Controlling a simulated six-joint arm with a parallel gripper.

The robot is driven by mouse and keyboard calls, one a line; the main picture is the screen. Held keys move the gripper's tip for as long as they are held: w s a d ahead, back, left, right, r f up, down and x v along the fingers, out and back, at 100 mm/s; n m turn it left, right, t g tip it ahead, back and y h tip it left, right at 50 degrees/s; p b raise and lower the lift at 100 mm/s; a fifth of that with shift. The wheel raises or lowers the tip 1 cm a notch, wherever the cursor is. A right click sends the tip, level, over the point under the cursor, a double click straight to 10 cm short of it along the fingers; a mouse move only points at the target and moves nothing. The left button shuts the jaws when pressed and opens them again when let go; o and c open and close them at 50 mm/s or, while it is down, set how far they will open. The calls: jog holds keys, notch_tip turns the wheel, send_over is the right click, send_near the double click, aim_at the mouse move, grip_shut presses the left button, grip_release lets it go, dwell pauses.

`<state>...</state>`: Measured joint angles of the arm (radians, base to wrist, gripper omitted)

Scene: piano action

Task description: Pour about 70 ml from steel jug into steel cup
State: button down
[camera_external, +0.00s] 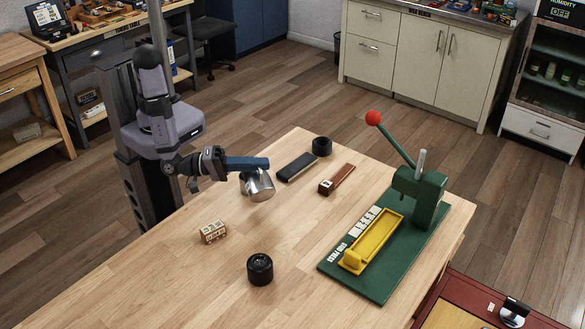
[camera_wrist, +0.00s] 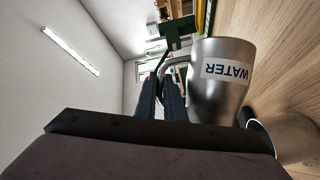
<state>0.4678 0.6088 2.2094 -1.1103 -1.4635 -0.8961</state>
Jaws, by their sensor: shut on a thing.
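The steel jug (camera_wrist: 222,85), labelled WATER, fills the middle right of the wrist view, with its label turned upside down. In the outside view the jug (camera_external: 250,179) hangs tilted above the left part of the wooden table. My gripper (camera_external: 262,164) is shut on its handle; its dark fingers (camera_wrist: 160,97) show left of the jug in the wrist view. Any liquid or stream is not visible.
On the table (camera_external: 335,295), a black block (camera_external: 297,167), a brown wooden piece (camera_external: 337,179) and a black round container (camera_external: 321,147) lie beyond the jug. A small lettered block (camera_external: 214,232) and another black container (camera_external: 260,269) are nearer. A green press (camera_external: 415,200) stands right.

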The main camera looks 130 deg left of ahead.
aim_at(260, 180)
jog(key=shift+s+a+r+n, duration=0.1)
jog(key=shift+s+r+n, duration=0.1)
jog(key=shift+r+n, duration=0.1)
dwell(0.6)
jog(key=shift+s+a+r+n+t+y+b, duration=0.15)
jog(key=shift+s+a+r+n+y+b, duration=0.2)
jog(key=shift+s+b, duration=0.4)
jog(key=shift+s+a+r+n+t+y+b, duration=0.15)
jog(key=shift+s+a+n+b, duration=0.25)
jog(key=shift+b, duration=0.55)
jog(key=shift+w+d+r+p, duration=0.1)
jog(key=shift+w+d+p, duration=0.1)
jog(key=shift+p, duration=0.4)
jog(key=shift+w+d+m+h+p, duration=0.35)
jog(key=shift+w+m+p, duration=0.3)
jog(key=shift+p, duration=0.55)
jog(key=w+f+m, duration=0.1)
jog(key=w+d+f+m+g+p, duration=0.1)
jog(key=w+f+m+p, duration=0.1)
jog(key=shift+d+f+g+h, duration=0.3)
jog(key=shift+h, duration=0.05)
jog(key=shift+f, duration=0.2)
jog(key=shift+w+d+f+m+g+p, duration=0.1)
jog(key=shift+w+f+m+g+p, duration=0.15)
jog(key=shift+f+m, duration=0.2)
jog(key=shift+w+d+f+m+g+p, duration=0.15)
jog(key=shift+f+m+p, duration=0.15)
jog(key=shift+m, duration=0.15)
jog(key=shift+w, duration=0.1)
